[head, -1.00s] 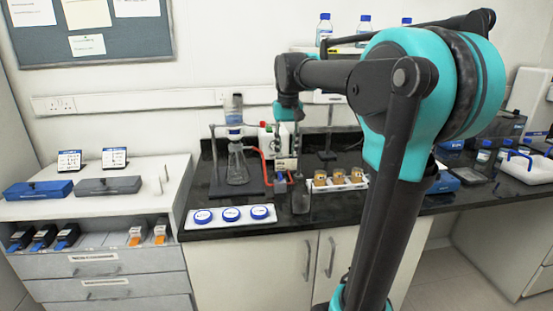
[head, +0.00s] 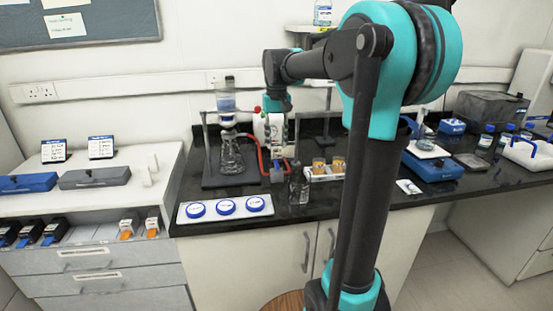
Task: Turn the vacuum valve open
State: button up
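A small blue fitting (head: 278,172), which may be the vacuum valve, sits low at the front of the filtration set-up, under a small pale label. A red hose (head: 262,158) runs beside it. My gripper (head: 277,132) hangs from the teal wrist, pointing down in front of the white unit and above the blue fitting. Its fingers are small and dark, and I cannot tell their opening or any contact. The filter funnel (head: 226,103) stands over a glass flask (head: 231,155) to the left.
A white tray with three blue-lidded dishes (head: 225,207) lies at the front edge. A round wooden top (head: 283,302) shows below.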

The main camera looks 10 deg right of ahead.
aim_at(276, 163)
notch_tip(276, 163, down, 7)
jog(key=shift+f, duration=0.1)
jog(key=shift+c, duration=0.2)
grip_shut()
